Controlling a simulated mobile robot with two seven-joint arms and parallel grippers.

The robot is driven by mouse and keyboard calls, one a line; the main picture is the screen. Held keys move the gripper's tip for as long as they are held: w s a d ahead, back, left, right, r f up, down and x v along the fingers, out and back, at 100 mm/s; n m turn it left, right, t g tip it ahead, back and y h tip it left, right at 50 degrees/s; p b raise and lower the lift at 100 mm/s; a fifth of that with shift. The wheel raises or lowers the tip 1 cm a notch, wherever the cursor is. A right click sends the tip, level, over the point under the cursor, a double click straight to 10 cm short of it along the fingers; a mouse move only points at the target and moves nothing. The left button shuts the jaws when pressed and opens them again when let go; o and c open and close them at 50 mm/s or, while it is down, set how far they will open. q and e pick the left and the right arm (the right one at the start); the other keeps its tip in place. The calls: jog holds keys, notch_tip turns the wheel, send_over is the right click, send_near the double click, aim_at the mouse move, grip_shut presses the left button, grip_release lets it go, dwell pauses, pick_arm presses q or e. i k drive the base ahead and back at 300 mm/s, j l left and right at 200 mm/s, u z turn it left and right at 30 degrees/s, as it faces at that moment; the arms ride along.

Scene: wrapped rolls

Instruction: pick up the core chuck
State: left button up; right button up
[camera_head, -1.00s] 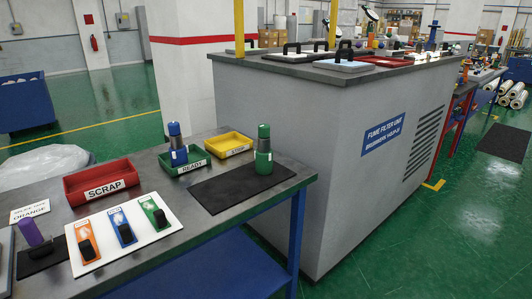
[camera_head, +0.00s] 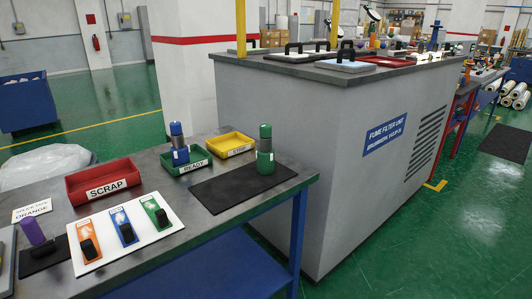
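No label in view names the core chuck, so I cannot tell for sure which item it is. A blue-and-grey upright cylinder (camera_head: 179,146) stands at the green READY tray (camera_head: 188,166). A purple piece (camera_head: 32,231) stands tilted on a small black mat (camera_head: 40,258) at the left. Neither of my grippers is in view.
The steel table (camera_head: 215,226) also holds a red SCRAP tray (camera_head: 103,187), a yellow tray (camera_head: 231,145), an ORANGE sign (camera_head: 32,211) and a white board (camera_head: 124,233) with orange, blue and green holders. A grey fume filter unit (camera_head: 300,160) stands close behind the table's right end.

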aim_at(265, 155)
jog(key=u, duration=0.35)
jog(key=i+l+u, duration=0.2)
jog(key=u, duration=0.15)
jog(key=i+l+u, duration=0.15)
jog(key=l+u, duration=0.15)
jog(key=l, duration=0.15)
jog(key=i+l+u, duration=0.15)
jog(key=l, duration=0.2)
jog(key=l+u, duration=0.1)
jog(key=l, duration=0.3)
jog(key=i+l, duration=0.1)
jog(key=l, duration=0.25)
jog(key=i+l, duration=0.1)
jog(key=l, duration=0.25)
jog(key=i+l, duration=0.1)
jog(key=l, duration=0.25)
jog(key=i+l+u, duration=0.1)
jog(key=l, duration=0.25)
jog(key=k+j, duration=0.2)
